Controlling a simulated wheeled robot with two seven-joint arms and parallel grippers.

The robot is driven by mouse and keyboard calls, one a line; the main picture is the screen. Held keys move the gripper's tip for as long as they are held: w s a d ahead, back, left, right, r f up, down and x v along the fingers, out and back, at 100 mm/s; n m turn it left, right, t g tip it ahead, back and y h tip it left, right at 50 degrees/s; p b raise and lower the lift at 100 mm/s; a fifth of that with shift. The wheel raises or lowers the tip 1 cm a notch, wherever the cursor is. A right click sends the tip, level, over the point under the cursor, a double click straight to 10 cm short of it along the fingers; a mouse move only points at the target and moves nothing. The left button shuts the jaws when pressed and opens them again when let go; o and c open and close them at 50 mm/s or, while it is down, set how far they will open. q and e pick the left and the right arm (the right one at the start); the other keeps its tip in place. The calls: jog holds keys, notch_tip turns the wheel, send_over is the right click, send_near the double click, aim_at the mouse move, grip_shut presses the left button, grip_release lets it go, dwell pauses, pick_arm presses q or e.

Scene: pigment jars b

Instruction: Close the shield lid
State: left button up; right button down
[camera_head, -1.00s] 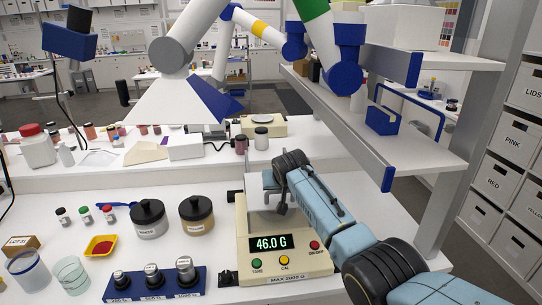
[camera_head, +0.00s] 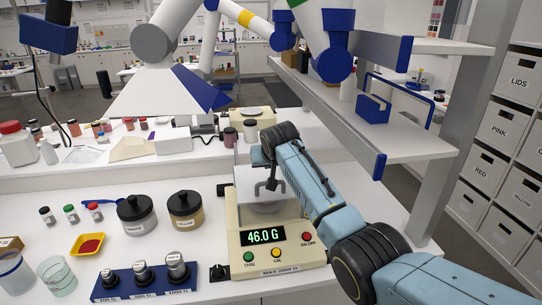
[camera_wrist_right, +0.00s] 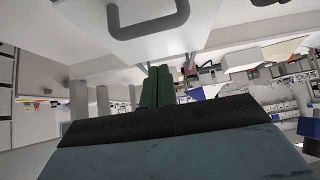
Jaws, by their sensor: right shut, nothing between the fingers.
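The cream balance (camera_head: 277,255) stands on the bench and reads 46.0 G. A clear shield surrounds its pan (camera_head: 266,207); its see-through walls are hard to make out. My right arm reaches in from the right, with its gripper (camera_head: 268,180) above the back of the balance, its black wrist hiding part of the shield. In the right wrist view the dark green fingers (camera_wrist_right: 166,86) are together and empty. A grey bar handle (camera_wrist_right: 150,24) on a pale panel (camera_wrist_right: 85,20), seemingly the shield lid, shows beyond them, apart from the fingers. The lid's angle is unclear. My left gripper is out of view.
Black-lidded jars (camera_head: 137,214) and a blue weight block (camera_head: 148,281) stand left of the balance. A yellow tray (camera_head: 88,244) of red powder lies farther left. A white shelf (camera_head: 330,110) overhangs on the right. The bench's front left is crowded.

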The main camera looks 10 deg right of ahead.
jog(key=v, duration=0.6)
jog(key=s+d+f+n+g, duration=0.1)
jog(key=s+d+f+g, duration=0.1)
jog(key=s+f, duration=1.1)
jog(key=s+d+f+n+g, duration=0.1)
jog(key=s+d+f+g, duration=0.1)
jog(key=s+f, duration=1.15)
jog(key=s+d+r+g, duration=0.1)
jog(key=s+r, duration=0.1)
jog(key=s, duration=0.8)
jog(key=s+d+r, duration=0.1)
jog(key=s+r, duration=0.1)
jog(key=s, duration=0.7)
notch_tip(320, 180, down, 28)
jog(key=s+g+b, duration=0.1)
jog(key=s+b, duration=0.1)
jog(key=b, duration=0.4)
jog(key=s+d+f+b, duration=0.1)
jog(key=s+f+b, duration=0.1)
jog(key=s+f, duration=0.6)
jog(key=s+d+f+n+g+b, duration=0.1)
jog(key=s+f+b, duration=0.2)
jog(key=s+f, duration=0.5)
notch_tip(320, 180, down, 6)
jog(key=shift+s+d+f+g, duration=0.1)
jog(key=shift+s+d+g, duration=0.2)
jog(key=shift+s+d, duration=0.1)
